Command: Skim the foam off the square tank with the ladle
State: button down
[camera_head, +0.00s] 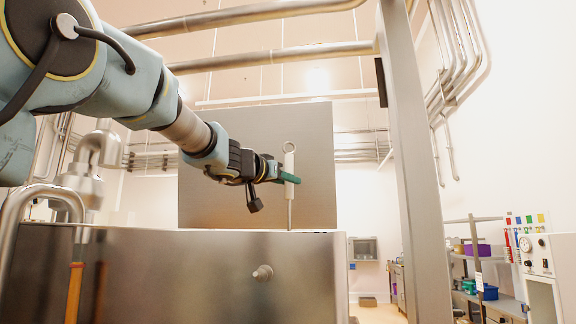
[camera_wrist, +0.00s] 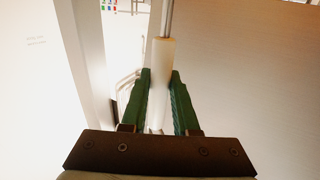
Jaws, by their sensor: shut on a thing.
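The ladle (camera_head: 289,164) stands upright, with a ring at the top of its pale handle and a thin metal shaft running down behind the tank's front rim. My gripper (camera_head: 285,178) is shut on the pale handle. In the wrist view the handle (camera_wrist: 162,75) passes between the green fingers of my gripper (camera_wrist: 161,85). The square metal tank (camera_head: 180,275) fills the lower left of the head view, and a grey panel (camera_head: 250,135) rises behind it. The ladle's bowl, the tank's inside and any foam are hidden.
A metal post (camera_head: 415,170) stands right of the tank. Pipes (camera_head: 270,52) cross overhead. Shelves (camera_head: 480,265) and a white cabinet (camera_head: 548,265) stand at the far right.

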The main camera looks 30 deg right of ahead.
aim_at(287, 196)
notch_tip(287, 196, down, 4)
jog(key=shift+f, duration=0.15)
jog(key=w+a, duration=0.3)
jog(key=w, duration=0.4)
jog(key=w+a, duration=0.2)
jog(key=w, duration=0.6)
jog(key=w+a, duration=0.2)
jog(key=a, duration=1.3)
notch_tip(287, 196, up, 14)
jog(key=shift+s, duration=0.2)
dwell(0.3)
